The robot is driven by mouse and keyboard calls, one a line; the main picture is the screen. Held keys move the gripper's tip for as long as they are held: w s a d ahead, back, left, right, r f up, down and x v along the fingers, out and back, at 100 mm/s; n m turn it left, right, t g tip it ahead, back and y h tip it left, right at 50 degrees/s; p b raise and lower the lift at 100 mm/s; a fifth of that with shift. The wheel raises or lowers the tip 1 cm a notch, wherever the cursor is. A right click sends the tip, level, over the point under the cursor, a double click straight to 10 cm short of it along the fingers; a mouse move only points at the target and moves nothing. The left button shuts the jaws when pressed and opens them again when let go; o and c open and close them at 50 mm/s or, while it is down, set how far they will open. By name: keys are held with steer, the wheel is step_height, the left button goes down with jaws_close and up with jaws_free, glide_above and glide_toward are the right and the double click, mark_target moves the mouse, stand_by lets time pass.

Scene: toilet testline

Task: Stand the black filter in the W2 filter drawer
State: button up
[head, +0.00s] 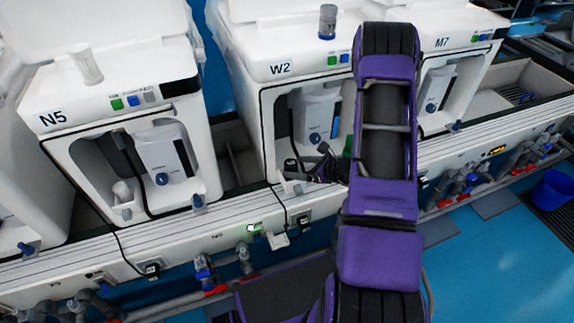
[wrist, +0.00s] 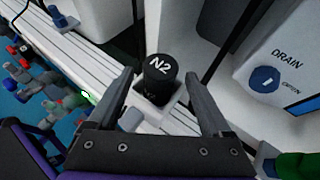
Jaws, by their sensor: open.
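The black filter (wrist: 159,76) is a dark cylinder with "N2" in white on its top. In the wrist view it stands roughly upright in a small white drawer (wrist: 152,117) at the machine's front edge. Whether it is fully seated is hard to tell. My gripper (wrist: 160,85) is open, with one finger on each side of the filter and visible gaps between. In the head view my gripper (head: 300,170) is at the lower front of the W2 machine (head: 283,68); the filter there is small and partly hidden by the gripper and arm.
The N5 machine (head: 110,100) stands left of W2 and the M7 machine (head: 455,75) right of it. A blue DRAIN knob (wrist: 264,80) is right of my gripper. A green object (wrist: 297,166) lies close by the right finger. Blue-handled valves (head: 205,272) line the bench's lower front.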

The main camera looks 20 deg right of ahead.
steer(key=v, duration=0.6)
stand_by(0.3)
